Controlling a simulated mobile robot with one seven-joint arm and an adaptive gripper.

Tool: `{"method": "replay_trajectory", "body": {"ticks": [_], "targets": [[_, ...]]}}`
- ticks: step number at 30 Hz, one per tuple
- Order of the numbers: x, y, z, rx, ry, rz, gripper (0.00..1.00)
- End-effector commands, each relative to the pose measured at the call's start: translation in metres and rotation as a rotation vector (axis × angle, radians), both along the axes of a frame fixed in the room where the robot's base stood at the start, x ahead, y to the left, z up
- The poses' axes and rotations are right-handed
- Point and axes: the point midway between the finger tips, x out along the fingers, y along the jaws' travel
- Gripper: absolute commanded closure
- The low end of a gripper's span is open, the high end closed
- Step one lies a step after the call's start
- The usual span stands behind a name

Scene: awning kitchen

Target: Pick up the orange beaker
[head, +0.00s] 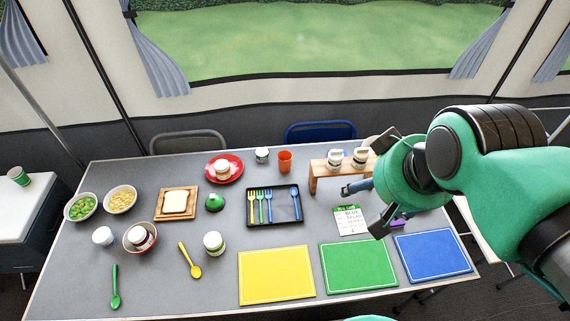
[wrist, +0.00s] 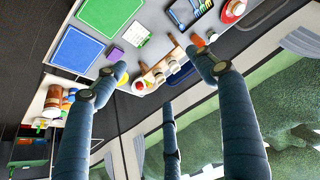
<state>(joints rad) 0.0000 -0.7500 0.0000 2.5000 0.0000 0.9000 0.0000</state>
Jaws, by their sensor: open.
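The orange beaker (head: 285,160) stands upright near the back edge of the grey table (head: 190,290), left of a small wooden riser. In the wrist view the beaker (wrist: 198,40) shows as a small orange shape, partly hidden by a fingertip. My gripper (head: 380,185) is above the right part of the table, to the right of the beaker and apart from it. Its fingers are spread wide in the wrist view (wrist: 157,75), with nothing held between them.
A wooden riser (head: 314,180) with white jars stands right of the beaker. A white cup (head: 262,155) and a red plate (head: 236,162) are left of it. A black cutlery tray (head: 285,218) lies in front. A blue chair (head: 320,130) is behind the table.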

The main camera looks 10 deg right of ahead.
Motion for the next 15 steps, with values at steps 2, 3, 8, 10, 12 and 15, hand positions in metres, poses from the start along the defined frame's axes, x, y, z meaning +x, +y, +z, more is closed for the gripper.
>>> {"method": "replay_trajectory", "body": {"ticks": [2,3,8,10,12,15], "targets": [[0.0,0.0,0.0,0.0,0.0,0.0,0.29],[0.001,0.0,0.0,0.0,0.0,0.0,0.29],[0.009,0.001,0.003,0.001,0.006,0.0,0.29],[0.016,0.001,0.004,0.001,0.012,0.0,0.29],[0.026,0.002,0.007,0.002,0.019,0.001,0.29],[0.045,0.004,0.01,0.004,0.032,0.002,0.29]]}}
